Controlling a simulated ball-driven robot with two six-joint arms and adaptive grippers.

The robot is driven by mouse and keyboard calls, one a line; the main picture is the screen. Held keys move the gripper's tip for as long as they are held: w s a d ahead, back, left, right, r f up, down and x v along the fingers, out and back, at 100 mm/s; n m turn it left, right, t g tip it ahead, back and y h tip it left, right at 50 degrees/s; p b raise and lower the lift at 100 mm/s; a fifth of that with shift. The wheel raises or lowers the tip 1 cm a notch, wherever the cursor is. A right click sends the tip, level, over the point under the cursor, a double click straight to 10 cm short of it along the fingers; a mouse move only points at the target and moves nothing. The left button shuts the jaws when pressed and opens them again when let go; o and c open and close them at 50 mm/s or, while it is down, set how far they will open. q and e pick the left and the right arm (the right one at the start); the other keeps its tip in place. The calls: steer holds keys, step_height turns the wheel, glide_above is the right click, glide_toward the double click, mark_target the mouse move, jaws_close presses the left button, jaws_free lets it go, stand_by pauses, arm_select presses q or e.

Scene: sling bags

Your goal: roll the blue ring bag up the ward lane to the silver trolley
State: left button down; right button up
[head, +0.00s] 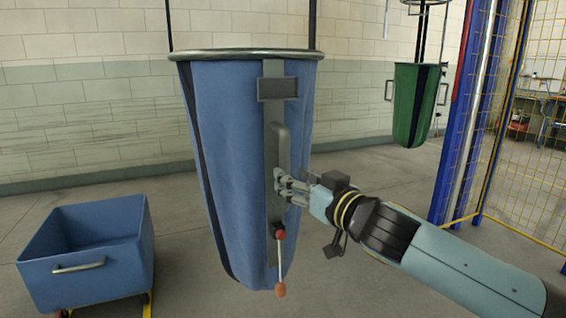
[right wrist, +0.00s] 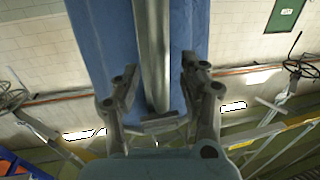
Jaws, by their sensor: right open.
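The blue ring bag (head: 235,150) hangs upright by dark straps in the middle of the head view, with a metal ring around its mouth. A grey vertical handle (head: 284,148) runs down its right side, and a lever with red knobs (head: 280,262) sits below. My right gripper (head: 281,184) is open at the lower part of the handle. In the right wrist view its fingers (right wrist: 159,72) stand on either side of the grey bar (right wrist: 152,45); contact is unclear. My left gripper is out of view. I cannot make out a silver trolley.
A blue wheeled bin (head: 105,262) stands on the floor at the left. A green bag (head: 416,105) hangs farther back at the right. A blue post and yellow mesh fence (head: 525,130) border the right side. Open floor lies between the bags and the wall.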

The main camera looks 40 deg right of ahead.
mark_target(284, 205)
steer(key=w+p, duration=0.1)
steer(key=w, duration=0.3)
steer(key=shift+p, duration=0.3)
steer(key=shift+s, duration=0.1)
jaws_close()
steer(key=shift+f, duration=0.15)
stand_by(0.3)
